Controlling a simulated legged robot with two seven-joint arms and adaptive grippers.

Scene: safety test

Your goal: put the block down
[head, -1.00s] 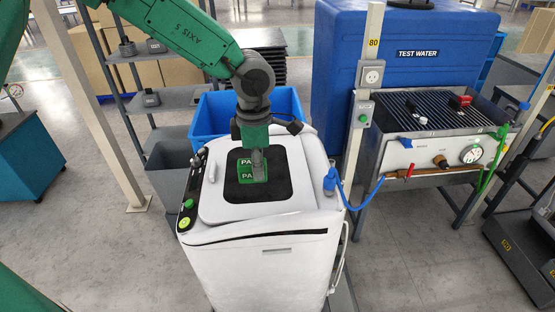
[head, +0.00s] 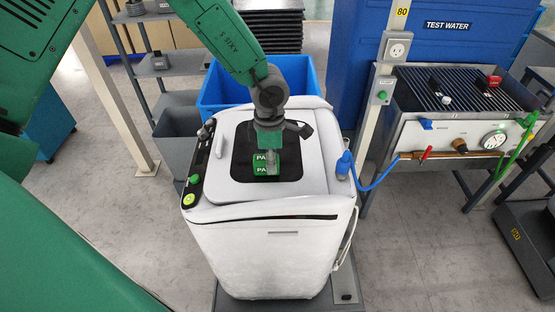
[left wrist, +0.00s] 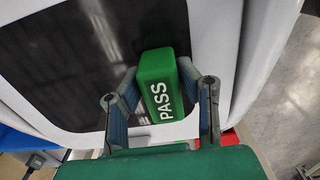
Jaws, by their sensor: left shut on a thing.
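The block (head: 260,168) is green with white lettering; in the left wrist view the block (left wrist: 160,88) reads PASS. My left gripper (head: 270,158) points down over the black panel (head: 240,164) on the white machine's top. In the left wrist view my left gripper (left wrist: 158,74) has one finger on each side of the block and is shut on it. The gripper partly covers the block in the head view. I cannot tell whether the block's underside touches the panel. My right gripper is not in view.
The white machine (head: 275,255) has a control strip with a green knob (head: 194,180) at its left. A blue bin (head: 225,87) stands behind it. A post (head: 373,115) and a test bench (head: 450,133) are farther right.

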